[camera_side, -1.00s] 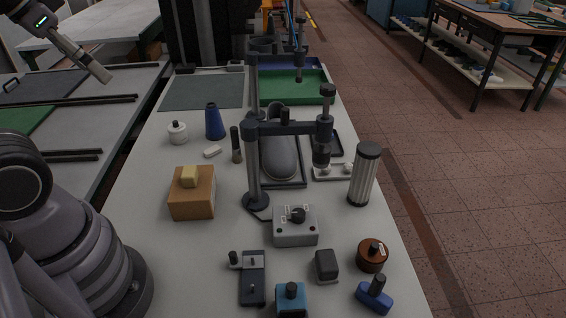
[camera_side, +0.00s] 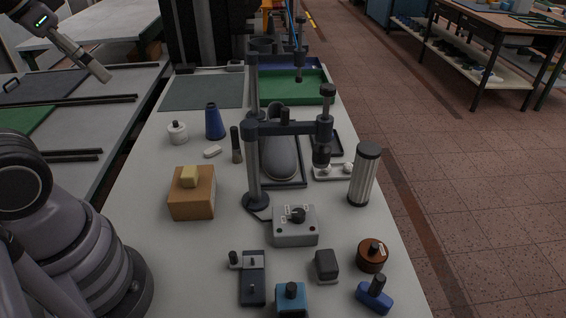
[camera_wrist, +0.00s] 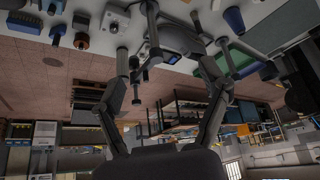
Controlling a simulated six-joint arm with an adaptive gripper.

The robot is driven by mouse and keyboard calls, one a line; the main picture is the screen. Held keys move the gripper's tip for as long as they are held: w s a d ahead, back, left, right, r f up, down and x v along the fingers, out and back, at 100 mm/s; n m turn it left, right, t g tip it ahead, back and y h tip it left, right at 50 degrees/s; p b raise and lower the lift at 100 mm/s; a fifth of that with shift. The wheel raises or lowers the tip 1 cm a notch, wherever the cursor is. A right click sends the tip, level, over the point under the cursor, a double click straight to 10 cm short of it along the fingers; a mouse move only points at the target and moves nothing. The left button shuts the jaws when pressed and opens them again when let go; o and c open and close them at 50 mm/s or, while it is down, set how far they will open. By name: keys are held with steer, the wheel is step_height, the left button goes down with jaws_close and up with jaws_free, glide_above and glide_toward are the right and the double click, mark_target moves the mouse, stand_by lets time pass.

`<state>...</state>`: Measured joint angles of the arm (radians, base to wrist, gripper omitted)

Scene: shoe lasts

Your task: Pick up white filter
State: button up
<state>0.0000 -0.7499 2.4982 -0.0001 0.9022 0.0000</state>
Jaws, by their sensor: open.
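The white filter (camera_side: 363,176) is a pale ribbed cylinder with dark end caps. It stands upright near the right edge of the bench in the side view, right of the grey control box. My gripper (camera_wrist: 163,68) shows in the wrist view with its two dark fingers spread wide and nothing held between them.
A dark clamp stand (camera_side: 254,170) with a crossarm rises left of the filter, above a grey shoe last (camera_side: 280,155). The grey control box (camera_side: 295,225), brown round part (camera_side: 372,256) and blue knob piece (camera_side: 375,296) are nearby. A wooden block (camera_side: 193,198) stands left.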

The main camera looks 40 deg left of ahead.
step_height(320, 180, up, 6)
steer(key=w+f, duration=0.1)
steer(key=w+d+r+m+t+h, duration=0.1)
steer(key=w+d+r+t, duration=0.1)
steer(key=w+d, duration=0.5)
steer(key=w+d+r+m+t+h, duration=0.1)
steer(key=w+d+r+t+h, duration=0.15)
steer(key=w, duration=0.85)
steer(key=w+d+r+t+h, duration=0.1)
steer(key=w+d+t, duration=0.1)
steer(key=w+d, duration=0.5)
steer(key=n+t+y, duration=0.1)
steer(key=t+y, duration=0.2)
steer(key=t, duration=0.3)
glide_above(361, 161)
step_height(361, 161, down, 6)
steer(key=shift+y, duration=0.25)
step_height(361, 161, down, 33)
steer(key=shift+w+r, duration=0.1)
steer(key=shift+r, duration=0.05)
steer(key=shift+w, duration=0.25)
steer(key=shift+w+d, duration=0.15)
steer(key=shift+w, duration=2.1)
steer(key=shift+c, duration=0.2)
